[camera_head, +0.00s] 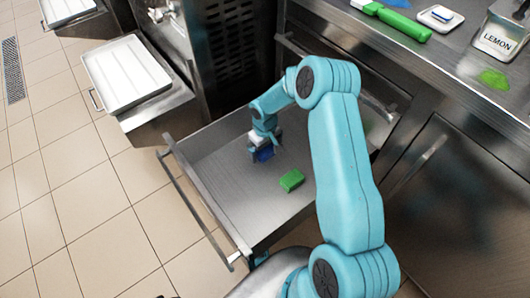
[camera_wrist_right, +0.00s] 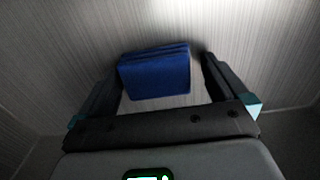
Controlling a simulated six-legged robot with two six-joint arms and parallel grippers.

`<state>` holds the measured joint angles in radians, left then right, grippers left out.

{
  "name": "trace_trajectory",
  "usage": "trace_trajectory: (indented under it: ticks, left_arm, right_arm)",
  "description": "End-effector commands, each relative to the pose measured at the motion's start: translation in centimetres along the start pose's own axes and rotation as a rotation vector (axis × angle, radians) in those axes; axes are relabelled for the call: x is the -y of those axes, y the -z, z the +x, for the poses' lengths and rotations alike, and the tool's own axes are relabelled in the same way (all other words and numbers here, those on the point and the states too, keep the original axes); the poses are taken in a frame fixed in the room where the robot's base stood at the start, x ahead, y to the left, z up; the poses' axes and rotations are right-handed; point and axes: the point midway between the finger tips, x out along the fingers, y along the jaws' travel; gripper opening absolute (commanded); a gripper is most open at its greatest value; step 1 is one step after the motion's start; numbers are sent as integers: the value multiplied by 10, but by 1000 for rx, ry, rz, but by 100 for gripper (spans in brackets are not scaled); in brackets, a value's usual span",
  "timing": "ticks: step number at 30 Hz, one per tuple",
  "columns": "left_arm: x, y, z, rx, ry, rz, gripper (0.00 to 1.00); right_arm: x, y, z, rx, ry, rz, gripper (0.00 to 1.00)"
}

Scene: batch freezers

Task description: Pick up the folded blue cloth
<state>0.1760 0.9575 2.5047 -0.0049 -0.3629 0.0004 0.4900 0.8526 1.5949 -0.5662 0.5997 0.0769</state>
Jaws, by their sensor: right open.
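The folded blue cloth (camera_head: 263,154) lies on the floor of an open metal drawer (camera_head: 225,195). In the right wrist view the cloth (camera_wrist_right: 155,72) shows as a layered blue block. My right gripper (camera_head: 262,148) reaches down into the drawer, at the cloth, and partly hides it in the head view. In the right wrist view its two dark fingers (camera_wrist_right: 160,75) are spread, one on each side of the cloth, with a gap on the right. I cannot tell how high the fingertips are above the drawer floor. My left gripper is not in view.
A green folded cloth (camera_head: 291,180) lies in the drawer, nearer than the blue one. The drawer walls surround my right gripper. A steel counter (camera_head: 455,75) with a green-handled tool (camera_head: 403,24) and a LEMON container (camera_head: 498,40) is at upper right. White trays (camera_head: 126,72) stand at left.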

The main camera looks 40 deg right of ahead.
Motion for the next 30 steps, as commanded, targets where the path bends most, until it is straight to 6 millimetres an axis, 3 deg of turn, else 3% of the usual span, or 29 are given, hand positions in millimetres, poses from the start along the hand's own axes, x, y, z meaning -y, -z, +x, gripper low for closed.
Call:
trace_trajectory:
  ticks: [1, 5, 15, 20, 25, 30]
  left_arm:
    - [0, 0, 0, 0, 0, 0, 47]
    - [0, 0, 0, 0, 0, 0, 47]
    - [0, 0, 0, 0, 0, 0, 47]
    - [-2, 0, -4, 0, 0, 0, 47]
    - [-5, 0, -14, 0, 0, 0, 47]
    - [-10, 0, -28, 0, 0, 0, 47]
  right_arm:
    - [0, 0, 0, 0, 0, 0, 90]
    - [0, 0, 0, 1, 0, 0, 49]
    - [0, 0, -1, 1, 1, 1, 49]
    - [0, 0, -14, -1, 0, 2, 49]
    - [0, 0, -48, -3, -1, 0, 49]
    - [0, 1, -103, -5, -1, 1, 49]
